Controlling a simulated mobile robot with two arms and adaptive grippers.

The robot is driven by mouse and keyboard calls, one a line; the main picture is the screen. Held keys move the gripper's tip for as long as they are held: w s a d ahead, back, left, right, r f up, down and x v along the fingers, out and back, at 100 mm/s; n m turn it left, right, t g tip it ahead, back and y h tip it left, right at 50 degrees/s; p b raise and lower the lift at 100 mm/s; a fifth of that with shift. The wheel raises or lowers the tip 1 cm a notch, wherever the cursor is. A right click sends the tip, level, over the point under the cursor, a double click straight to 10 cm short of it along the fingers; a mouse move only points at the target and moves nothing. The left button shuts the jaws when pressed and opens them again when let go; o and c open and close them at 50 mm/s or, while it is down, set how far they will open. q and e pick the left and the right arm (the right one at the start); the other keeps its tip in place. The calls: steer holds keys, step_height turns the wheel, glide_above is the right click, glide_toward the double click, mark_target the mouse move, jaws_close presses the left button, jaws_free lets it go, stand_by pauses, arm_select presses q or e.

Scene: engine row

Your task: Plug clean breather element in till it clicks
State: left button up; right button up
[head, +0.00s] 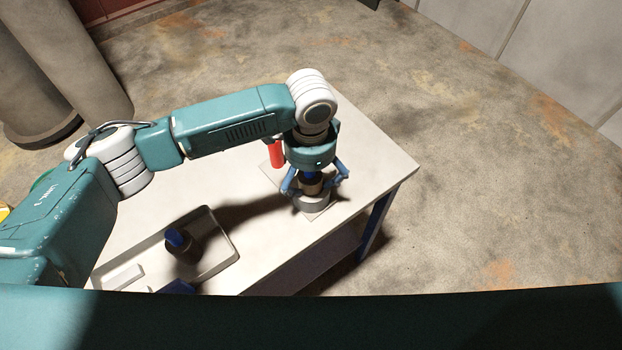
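My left gripper (313,188) points down over the table's right end. Its blue fingers close around the sides of a tan breather element with a blue top (311,185). The element stands upright, in or just above a round grey socket (314,204) on a pale square plate. The gripper hides much of the element, and I cannot tell how deep it sits. A second, dark element with a blue top (182,245) stands in a shallow tray (228,259) at the table's front left. My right gripper is out of view.
A red cylinder (276,154) stands close behind the socket, left of the gripper. A white block (122,277) and a dark blue item (177,287) are in or near the tray. The white tabletop (375,165) is clear at the right corner.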

arm_select(q)
steer(key=shift+s+a+f, duration=0.1)
steer(key=shift+s+f, duration=0.15)
steer(key=shift+s, duration=0.1)
steer(key=shift+r, duration=0.2)
steer(key=r, duration=1.2)
steer(key=shift+w+r, duration=0.1)
steer(key=shift+w, duration=0.1)
